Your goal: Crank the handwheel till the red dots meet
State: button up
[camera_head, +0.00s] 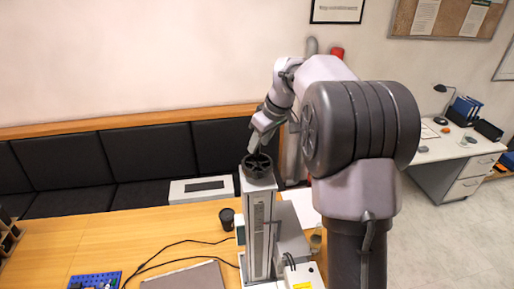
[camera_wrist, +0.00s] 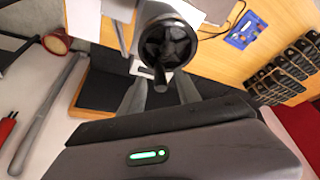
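The black handwheel (camera_head: 258,168) sits on top of the grey column (camera_head: 259,225) of the laser marker in the head view. In the wrist view the handwheel (camera_wrist: 168,42) shows its spokes and rim, with a dark crank handle (camera_wrist: 160,76) at its near edge. My gripper (camera_head: 255,150) is just above the wheel. In the wrist view my gripper (camera_wrist: 162,84) has its two fingers apart, one on each side of the handle, with gaps visible. I cannot tell whether either finger touches it. No red dots can be made out in either view.
A black cup (camera_head: 227,218), cables and a grey mat (camera_head: 184,277) lie on the wooden table (camera_head: 130,235) left of the column. A blue tray (camera_head: 95,281) is at the front left. A black bench (camera_head: 150,155) runs behind. A white desk (camera_head: 450,150) stands at the right.

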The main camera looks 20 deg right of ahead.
aim_at(257, 156)
jog(key=shift+x, duration=1.55)
grip_shut()
jog(key=shift+d, duration=0.1)
jog(key=m+b, duration=0.1)
jog(key=m+h+b, duration=0.1)
jog(key=m+b, duration=0.1)
jog(key=m, duration=0.1)
jog(key=shift+s+d+f+t, duration=0.1)
jog(key=shift+s+d+t, duration=0.15)
jog(key=shift+d+t, duration=0.1)
jog(key=m, duration=0.1)
jog(key=m+h+b, duration=0.1)
jog(key=m, duration=0.1)
jog(key=s+m+h+b, duration=0.1)
jog(key=shift+d+m, duration=0.4)
jog(key=m+h, duration=0.1)
jog(key=m, duration=0.1)
jog(key=s+m+g+b, duration=0.1)
jog(key=m, duration=0.1)
jog(key=shift+d+h, duration=0.15)
jog(key=shift+h, duration=0.25)
jog(key=shift+s+m+g+h, duration=0.2)
jog(key=shift+m+g, duration=0.1)
jog(key=shift+m, duration=0.45)
jog(key=shift+s+m+g+h, duration=0.2)
jog(key=shift+m+g, duration=0.05)
jog(key=shift+m, duration=0.5)
